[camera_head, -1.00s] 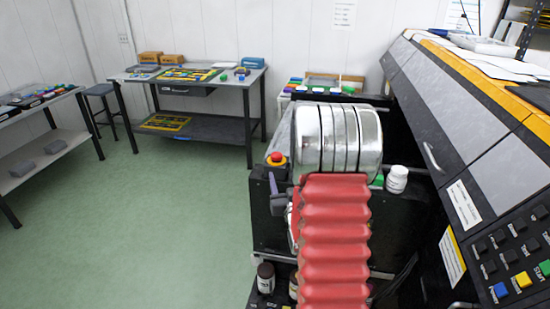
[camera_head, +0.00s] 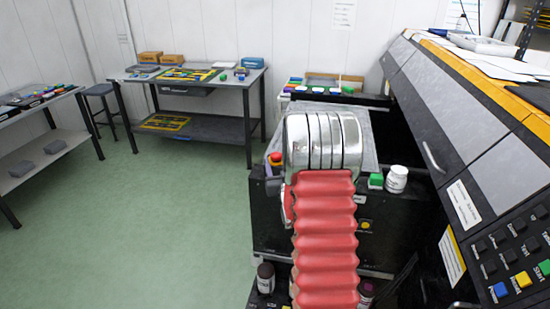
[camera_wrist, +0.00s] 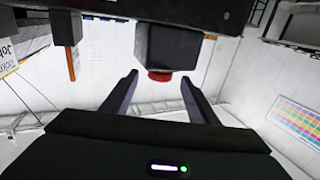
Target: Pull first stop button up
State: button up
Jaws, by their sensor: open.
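The red stop button (camera_head: 275,157) stands on the left end of the black machine (camera_head: 262,225) in the head view. Its base is partly hidden there by my gripper, which is mostly behind my arm. In the wrist view, which looks upside down, the red button (camera_wrist: 159,75) sticks out of a dark block (camera_wrist: 167,46). My gripper (camera_wrist: 159,92) is open, with one finger on each side of the button in the picture. I see gaps on both sides; I cannot tell the depth between fingertips and button.
A large printer with a button panel (camera_head: 516,262) fills the right side. Dark bottles (camera_head: 265,278) sit low in front. The green floor on the left is clear.

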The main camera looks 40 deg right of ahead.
aim_at(278, 159)
jog(key=shift+x, duration=2.55)
jog(key=shift+c, duration=0.5)
grip_shut()
